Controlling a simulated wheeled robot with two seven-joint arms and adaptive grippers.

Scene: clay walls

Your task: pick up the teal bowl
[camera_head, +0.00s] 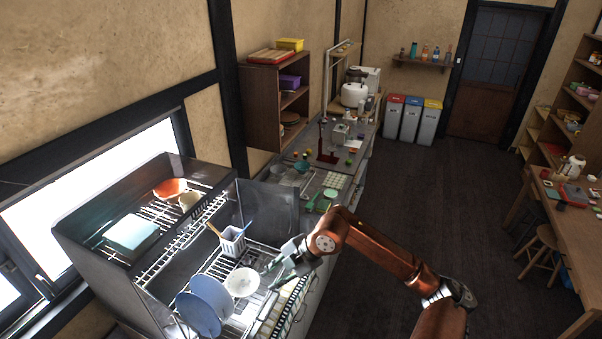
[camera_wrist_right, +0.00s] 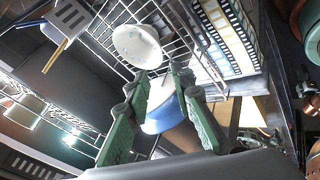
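I cannot tell whether a finger touches the bowl. A flat pale-teal box-shaped thing (camera_head: 131,234) lies on the upper rack shelf. My left gripper is not in view.
Blue plates (camera_head: 204,302) stand in the rack left of the pale bowl. A white utensil holder (camera_head: 231,241) stands behind it. An orange bowl (camera_head: 170,187) and a beige cup (camera_head: 189,201) are on the upper shelf. The floor (camera_head: 420,200) to the right is clear.

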